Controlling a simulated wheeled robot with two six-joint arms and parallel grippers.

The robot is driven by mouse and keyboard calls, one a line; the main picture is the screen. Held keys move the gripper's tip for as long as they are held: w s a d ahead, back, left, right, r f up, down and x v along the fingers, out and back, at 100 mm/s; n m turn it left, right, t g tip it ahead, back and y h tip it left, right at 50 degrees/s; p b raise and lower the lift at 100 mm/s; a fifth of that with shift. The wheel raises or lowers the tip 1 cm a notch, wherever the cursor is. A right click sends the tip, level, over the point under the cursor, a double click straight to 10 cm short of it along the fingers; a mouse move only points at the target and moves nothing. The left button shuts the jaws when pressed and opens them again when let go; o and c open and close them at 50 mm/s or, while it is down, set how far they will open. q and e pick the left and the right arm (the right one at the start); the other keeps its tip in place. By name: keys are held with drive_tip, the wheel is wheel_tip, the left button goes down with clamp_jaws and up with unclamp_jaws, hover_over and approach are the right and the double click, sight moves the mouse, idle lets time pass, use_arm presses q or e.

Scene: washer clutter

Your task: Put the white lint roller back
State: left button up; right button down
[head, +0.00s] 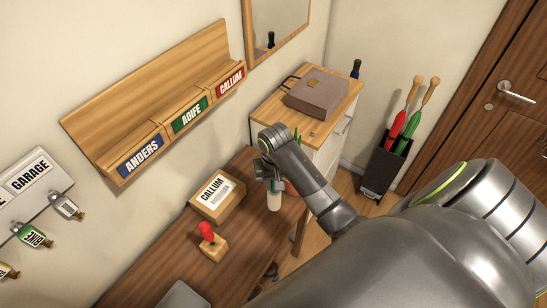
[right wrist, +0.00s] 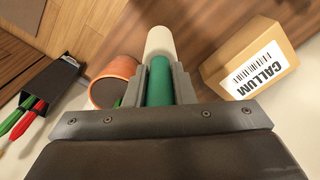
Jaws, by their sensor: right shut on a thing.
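The white lint roller (head: 274,201) has a white cylinder and a green handle. My right gripper (head: 275,184) is shut on it and holds it upright, white end down, near the right end of the wooden bench. In the right wrist view the green handle (right wrist: 159,82) sits between the fingers, with the white roller (right wrist: 160,42) beyond them. I cannot tell whether the white end touches the bench. My left gripper is not in view.
A CALLUM box (head: 218,196) stands left of the roller. A terracotta pot (right wrist: 115,77) is close beside my gripper. A wooden block (head: 214,247) with a red-topped piece stands nearer. A black stand (head: 381,171) holds red and green umbrellas.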

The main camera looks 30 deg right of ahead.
sight(274, 192)
drive_tip(key=f, duration=0.2)
drive_tip(key=shift+s+a+f+p, duration=0.1)
drive_tip(key=shift+a+f+p, duration=0.1)
drive_tip(key=shift+f+p, duration=0.15)
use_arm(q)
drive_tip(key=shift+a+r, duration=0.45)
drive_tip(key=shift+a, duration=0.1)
use_arm(e)
drive_tip(key=shift+d+f, duration=0.1)
drive_tip(key=shift+f, duration=0.7)
drive_tip(key=c, duration=1.2)
unclamp_jaws()
drive_tip(key=shift+c, duration=0.2)
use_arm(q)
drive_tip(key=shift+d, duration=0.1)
use_arm(e)
drive_tip(key=shift+r, duration=0.4)
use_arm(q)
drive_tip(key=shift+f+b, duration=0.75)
use_arm(e)
drive_tip(key=shift+r, duration=3.55)
drive_tip(key=shift+f, duration=0.1)
